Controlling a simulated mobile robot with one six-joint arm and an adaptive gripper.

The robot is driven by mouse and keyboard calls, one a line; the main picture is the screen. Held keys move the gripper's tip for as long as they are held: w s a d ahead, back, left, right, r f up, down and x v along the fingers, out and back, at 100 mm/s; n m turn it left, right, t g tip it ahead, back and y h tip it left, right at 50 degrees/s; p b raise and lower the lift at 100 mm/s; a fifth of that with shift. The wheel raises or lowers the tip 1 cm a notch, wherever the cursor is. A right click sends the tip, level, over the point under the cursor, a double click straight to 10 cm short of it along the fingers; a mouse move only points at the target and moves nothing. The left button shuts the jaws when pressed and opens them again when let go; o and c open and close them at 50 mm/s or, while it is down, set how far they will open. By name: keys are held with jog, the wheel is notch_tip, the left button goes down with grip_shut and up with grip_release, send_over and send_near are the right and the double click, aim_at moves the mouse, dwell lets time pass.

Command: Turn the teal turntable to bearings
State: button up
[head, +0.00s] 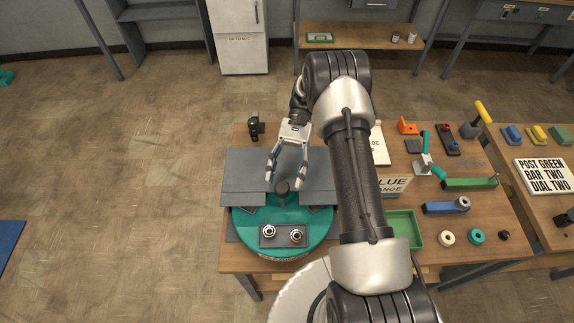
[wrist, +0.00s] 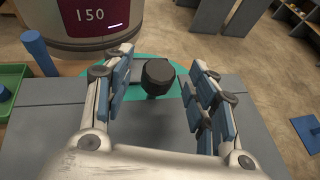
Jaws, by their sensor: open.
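The teal turntable (head: 250,222) is set at the front left of the wooden bench. A dark upright knob (head: 282,188) stands at its far side. A grey plate with two ring-shaped bearings (head: 283,236) lies on its near side. My gripper (head: 285,183) is open, pointing toward the knob from the far side, its fingers to either side of the knob's line. In the wrist view the knob (wrist: 158,76) shows between the two open fingers, with clear space on both sides. Part of the teal disc (wrist: 150,63) shows behind it. I cannot tell the gripper's exact height over the knob.
Grey panels (head: 245,170) surround the turntable's far side. A green tray (head: 405,228) is to the right, partly behind my arm. Further right are a blue block (head: 446,207), a green block (head: 470,184) and several small rings. A small black device (head: 256,126) stands at the far left.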

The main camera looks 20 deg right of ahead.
jog(key=v, duration=0.4)
jog(key=shift+f, duration=0.1)
jog(key=shift+w+d, duration=0.1)
dwell(0.3)
